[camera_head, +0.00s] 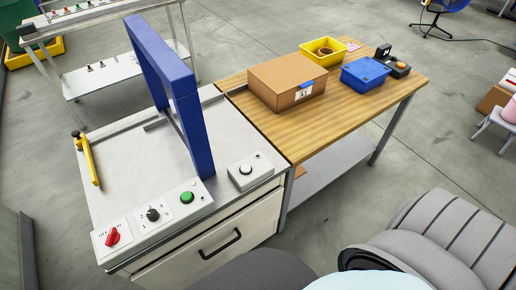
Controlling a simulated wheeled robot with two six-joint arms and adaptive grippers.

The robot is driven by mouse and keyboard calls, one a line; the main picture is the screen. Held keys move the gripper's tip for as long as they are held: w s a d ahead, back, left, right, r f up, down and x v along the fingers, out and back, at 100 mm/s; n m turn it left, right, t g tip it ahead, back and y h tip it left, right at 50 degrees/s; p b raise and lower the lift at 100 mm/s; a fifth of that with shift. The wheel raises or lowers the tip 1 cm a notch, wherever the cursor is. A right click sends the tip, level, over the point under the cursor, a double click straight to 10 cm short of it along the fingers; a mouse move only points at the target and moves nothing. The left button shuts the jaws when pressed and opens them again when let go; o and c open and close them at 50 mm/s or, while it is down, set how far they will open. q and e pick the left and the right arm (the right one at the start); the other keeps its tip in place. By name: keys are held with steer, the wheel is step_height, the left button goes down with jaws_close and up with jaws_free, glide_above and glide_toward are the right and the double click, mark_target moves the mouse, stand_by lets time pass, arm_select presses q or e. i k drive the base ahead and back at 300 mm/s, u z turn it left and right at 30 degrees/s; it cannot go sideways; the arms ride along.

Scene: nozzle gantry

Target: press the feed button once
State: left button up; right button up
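A grey control panel (150,222) runs along the front edge of the steel gantry bench. It carries a red rotary switch (112,236) marked OFF and ON, a black selector knob (153,214) with numbers around it, and a green push button (187,198). A separate small grey box (250,172) to the right bears a pale round button (246,169). No label reading feed is legible, so I cannot tell which button is meant. Neither of my grippers is in view.
A blue gantry frame (194,125) stands upright just behind the panel. A yellow lever-like part (91,163) is at the bench's left. The wooden table (300,135) holds a cardboard box (287,82), a yellow bin (323,51) and a blue bin (365,74).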

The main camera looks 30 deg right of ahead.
mark_target(245, 169)
steer(key=z, duration=0.5)
steer(key=k, duration=0.15)
steer(key=z, duration=0.45)
